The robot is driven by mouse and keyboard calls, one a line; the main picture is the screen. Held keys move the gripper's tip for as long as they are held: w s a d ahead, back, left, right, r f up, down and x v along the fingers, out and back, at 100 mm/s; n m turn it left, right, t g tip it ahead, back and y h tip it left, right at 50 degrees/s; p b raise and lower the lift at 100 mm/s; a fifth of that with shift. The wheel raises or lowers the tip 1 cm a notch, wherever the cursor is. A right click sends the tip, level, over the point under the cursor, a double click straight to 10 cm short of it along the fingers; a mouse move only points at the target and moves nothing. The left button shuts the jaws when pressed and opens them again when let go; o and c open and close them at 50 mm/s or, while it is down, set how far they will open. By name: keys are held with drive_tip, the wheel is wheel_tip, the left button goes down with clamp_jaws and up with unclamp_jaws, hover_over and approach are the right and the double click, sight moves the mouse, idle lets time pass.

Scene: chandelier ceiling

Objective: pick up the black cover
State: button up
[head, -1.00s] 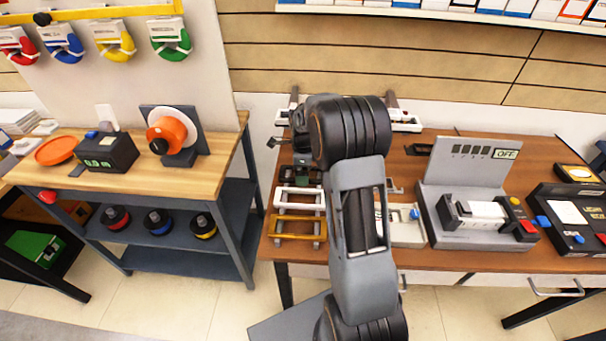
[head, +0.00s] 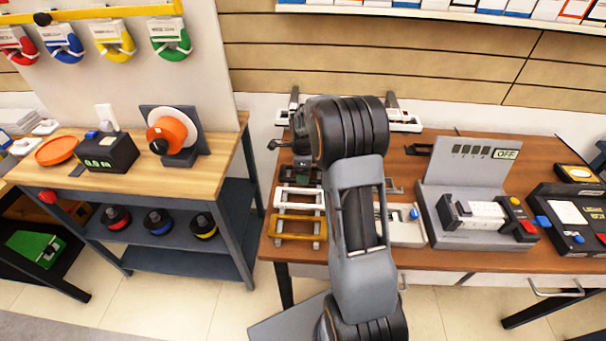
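My arm stands in front of the brown table and hides part of it. Just left of my arm's black joint, a dark part that looks like my gripper (head: 284,143) shows over the table. It is small and partly hidden, so I cannot tell whether its fingers are open or hold anything. A row of frame-like covers lies left of the arm: a yellow cover (head: 297,237) in front and a white cover (head: 297,188) behind it. Dark pieces (head: 303,170) lie behind the white one, close below the gripper. I cannot tell which of them is the black cover.
Black button boxes (head: 570,222) are at the far right. A light wood bench (head: 190,180) stands left, with a black meter (head: 108,152) and an orange reel (head: 172,135).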

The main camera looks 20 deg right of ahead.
drive_tip(key=shift+r, duration=0.55)
wheel_tip(320, 180, up, 2)
drive_tip(key=shift+r, duration=0.2)
drive_tip(key=s+r+b, duration=0.1)
drive_tip(key=s+r, duration=0.8)
drive_tip(key=s, duration=0.5)
drive_tip(key=shift+d+r, duration=0.2)
drive_tip(key=shift+r, duration=0.05)
drive_tip(key=shift+a, duration=0.1)
